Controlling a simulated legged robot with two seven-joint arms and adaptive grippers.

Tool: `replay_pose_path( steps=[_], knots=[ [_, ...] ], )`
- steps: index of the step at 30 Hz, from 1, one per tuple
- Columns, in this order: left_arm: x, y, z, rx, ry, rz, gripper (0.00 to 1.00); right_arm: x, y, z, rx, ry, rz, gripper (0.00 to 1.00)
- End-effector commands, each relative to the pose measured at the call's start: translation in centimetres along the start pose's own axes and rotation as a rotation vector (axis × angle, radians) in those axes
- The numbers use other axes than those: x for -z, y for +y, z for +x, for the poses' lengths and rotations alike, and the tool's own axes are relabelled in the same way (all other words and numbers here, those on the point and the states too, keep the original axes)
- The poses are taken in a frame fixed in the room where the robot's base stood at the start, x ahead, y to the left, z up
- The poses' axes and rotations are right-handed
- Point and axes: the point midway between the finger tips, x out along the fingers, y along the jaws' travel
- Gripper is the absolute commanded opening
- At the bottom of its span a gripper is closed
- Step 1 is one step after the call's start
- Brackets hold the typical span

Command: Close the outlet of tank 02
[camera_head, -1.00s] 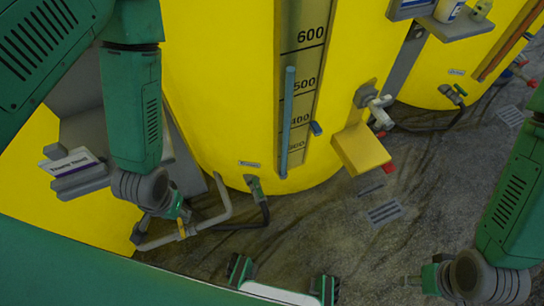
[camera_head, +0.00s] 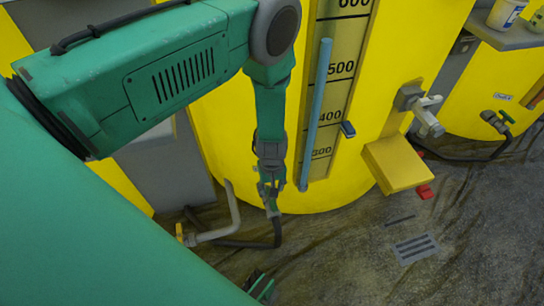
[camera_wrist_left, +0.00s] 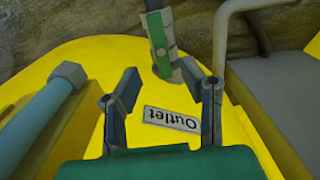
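A yellow tank (camera_head: 225,130) with a level scale stands in the middle of the head view; no tank number is readable. My left gripper (camera_head: 269,187) is low at its front, largely covering the outlet valve there. In the left wrist view, my left gripper (camera_wrist_left: 167,85) is open and empty, its fingers apart. The outlet valve with its green handle (camera_wrist_left: 157,32) lies just beyond the fingertips, roughly between them and apart from them. A white "Outlet" label (camera_wrist_left: 172,119) sits on the tank between the fingers. My right gripper is not in view.
A blue tube (camera_head: 316,115) runs up the scale, right of my left arm. A grey pipe (camera_head: 222,226) and black hose (camera_head: 277,232) are near the outlet. A yellow box (camera_head: 396,163) and tap (camera_head: 428,115) stick out at right. Open floor with a drain grate (camera_head: 416,249) lies in front.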

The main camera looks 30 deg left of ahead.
Motion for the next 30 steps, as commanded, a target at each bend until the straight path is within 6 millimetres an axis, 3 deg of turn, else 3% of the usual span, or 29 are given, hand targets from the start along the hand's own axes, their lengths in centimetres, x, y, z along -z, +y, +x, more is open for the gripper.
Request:
replay_pose_path(
  steps=[1,3,9,22,23,25,26,30],
  knots=[
    [-0.1,-0.1,1.6,0.001,-0.001,0.001,0.36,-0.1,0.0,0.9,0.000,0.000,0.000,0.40],
    [0.0,0.0,2.9,0.000,0.000,0.001,0.36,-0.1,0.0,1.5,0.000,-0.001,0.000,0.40],
    [0.0,0.0,5.5,0.000,0.000,0.001,0.36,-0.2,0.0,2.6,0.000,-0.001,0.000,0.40],
    [0.0,0.0,6.3,0.000,0.001,0.002,0.36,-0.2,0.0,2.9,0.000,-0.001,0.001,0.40],
    [0.0,0.0,6.3,0.000,0.001,0.002,0.29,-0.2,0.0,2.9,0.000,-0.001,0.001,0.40],
    [0.0,0.0,6.3,0.000,0.001,0.002,0.05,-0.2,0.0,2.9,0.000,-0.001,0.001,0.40],
    [0.0,0.0,6.3,0.000,0.001,0.002,0.00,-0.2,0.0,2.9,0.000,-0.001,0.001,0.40],
    [0.0,0.0,6.2,0.000,0.001,0.002,0.00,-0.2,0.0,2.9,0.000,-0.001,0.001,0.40]
  ],
)
